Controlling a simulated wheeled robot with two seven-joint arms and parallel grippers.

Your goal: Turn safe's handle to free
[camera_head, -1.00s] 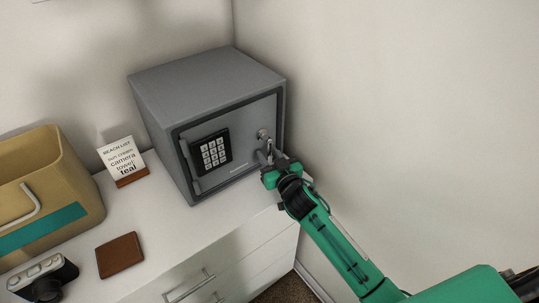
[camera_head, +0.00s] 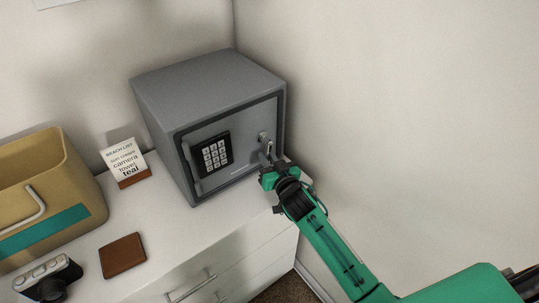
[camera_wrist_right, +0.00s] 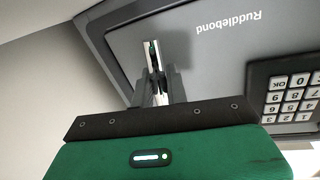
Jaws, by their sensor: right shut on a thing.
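The grey safe (camera_head: 212,118) stands on the white cabinet with its door shut. The door has a keypad (camera_head: 217,152) and, to the right of it, a small metal handle (camera_head: 264,140). My right gripper (camera_head: 269,157) is at the door, shut on the handle's lower part. In the right wrist view the bright handle bar (camera_wrist_right: 151,50) runs between the dark fingers of the right gripper (camera_wrist_right: 156,82). The fingers hide part of the handle. My left gripper is not in view.
A tan bin (camera_head: 70,175) with a teal stripe, a camera (camera_head: 48,278), a brown wallet (camera_head: 122,255) and a list card (camera_head: 124,160) are on the white cabinet top (camera_head: 175,225). A wall is close on the safe's right.

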